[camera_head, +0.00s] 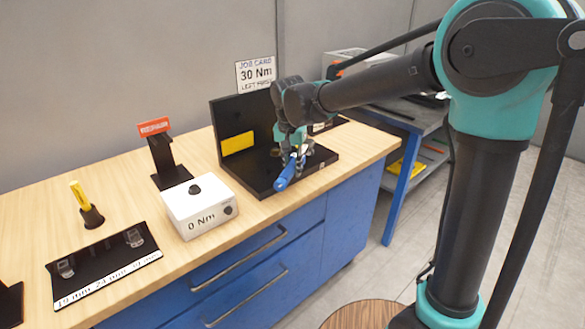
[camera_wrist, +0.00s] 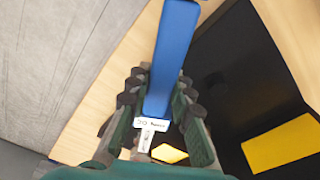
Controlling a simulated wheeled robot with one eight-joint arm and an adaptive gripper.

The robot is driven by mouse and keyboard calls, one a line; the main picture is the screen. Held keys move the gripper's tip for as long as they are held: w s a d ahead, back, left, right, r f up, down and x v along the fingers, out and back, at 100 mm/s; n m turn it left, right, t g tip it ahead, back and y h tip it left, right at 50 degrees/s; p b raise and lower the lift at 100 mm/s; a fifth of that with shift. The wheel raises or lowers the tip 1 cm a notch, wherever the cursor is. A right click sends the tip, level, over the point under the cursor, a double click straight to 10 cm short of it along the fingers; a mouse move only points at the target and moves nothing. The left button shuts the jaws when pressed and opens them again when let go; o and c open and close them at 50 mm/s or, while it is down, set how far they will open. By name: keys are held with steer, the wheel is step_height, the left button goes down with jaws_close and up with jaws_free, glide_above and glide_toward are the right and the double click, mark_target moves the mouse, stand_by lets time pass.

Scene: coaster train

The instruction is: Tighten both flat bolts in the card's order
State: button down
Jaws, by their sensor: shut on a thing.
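My gripper (camera_head: 294,148) is shut on a blue-handled wrench (camera_head: 286,173), above the front of the black fixture (camera_head: 258,172). In the wrist view the wrench's blue handle (camera_wrist: 172,60) runs between the fingers of my gripper (camera_wrist: 158,108), with a small white label and metal part at its near end. The flat bolts are not discernible; my gripper and arm cover part of the fixture. The job card (camera_head: 256,74) on the wall reads 30 Nm, left first. A white box (camera_head: 199,208) reads 0 Nm.
A black socket tray (camera_head: 100,262) holds two sockets, with a bare gap between them. A red-signed black stand (camera_head: 165,160) and a yellow-handled tool (camera_head: 80,195) stand on the bench. A yellow plate (camera_head: 237,143) is on the fixture's upright wall.

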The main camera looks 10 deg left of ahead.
steer(key=shift+w+a+m, duration=0.2)
steer(key=shift+a+m, duration=0.4)
steer(key=shift+a, duration=0.2)
stand_by(0.6)
steer(key=shift+d, duration=0.15)
steer(key=shift+s+d+n, duration=0.1)
steer(key=shift+d+n, duration=0.15)
steer(key=shift+n, duration=0.05)
steer(key=shift+r, duration=0.15)
steer(key=shift+r, duration=2.1)
